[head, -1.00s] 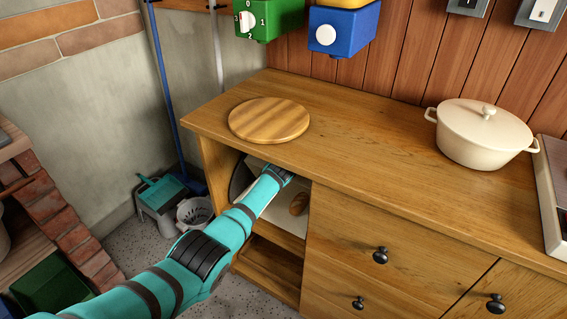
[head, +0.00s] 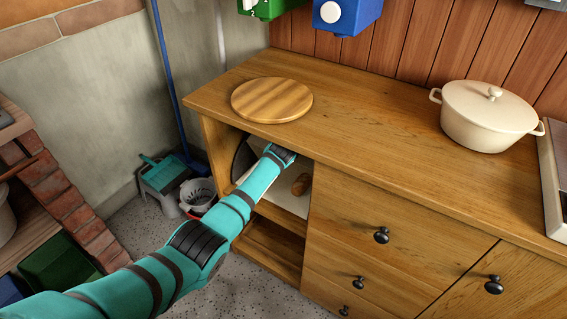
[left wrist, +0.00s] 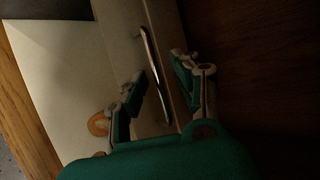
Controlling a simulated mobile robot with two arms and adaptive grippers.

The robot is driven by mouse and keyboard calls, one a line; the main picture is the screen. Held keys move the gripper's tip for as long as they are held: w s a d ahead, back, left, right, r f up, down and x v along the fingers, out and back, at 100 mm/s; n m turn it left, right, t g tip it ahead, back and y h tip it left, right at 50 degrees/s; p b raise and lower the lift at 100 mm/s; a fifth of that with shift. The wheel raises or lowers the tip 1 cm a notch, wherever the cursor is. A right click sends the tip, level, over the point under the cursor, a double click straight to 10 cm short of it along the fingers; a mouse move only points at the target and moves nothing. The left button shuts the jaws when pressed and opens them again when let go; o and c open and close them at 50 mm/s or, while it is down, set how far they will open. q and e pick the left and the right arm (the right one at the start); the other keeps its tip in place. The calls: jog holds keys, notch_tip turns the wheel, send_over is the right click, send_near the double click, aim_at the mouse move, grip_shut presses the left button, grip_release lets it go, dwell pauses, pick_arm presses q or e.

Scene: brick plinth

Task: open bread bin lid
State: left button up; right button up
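The bread bin sits in the open left compartment of the wooden cabinet, mostly hidden by my arm in the head view. In the left wrist view a pale panel, apparently its lid (left wrist: 178,22), carries a thin metal bar handle (left wrist: 148,46). My left gripper (left wrist: 157,70) is open, its fingers on either side of the handle; I cannot tell whether they touch it. In the head view its fingers are hidden inside the compartment. My right gripper is not in view.
The wooden countertop (head: 375,125) closely overhangs my left wrist. A round board (head: 271,99) and a cream pot (head: 488,116) stand on it. Drawers with a dark knob (head: 381,235) lie right of the compartment. A lower shelf (head: 270,245) is open below.

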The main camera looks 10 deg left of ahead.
pick_arm(q)
jog(key=s+d, duration=0.1)
jog(key=s, duration=1)
jog(key=shift+s+d, duration=0.3)
jog(key=shift+s, duration=0.05)
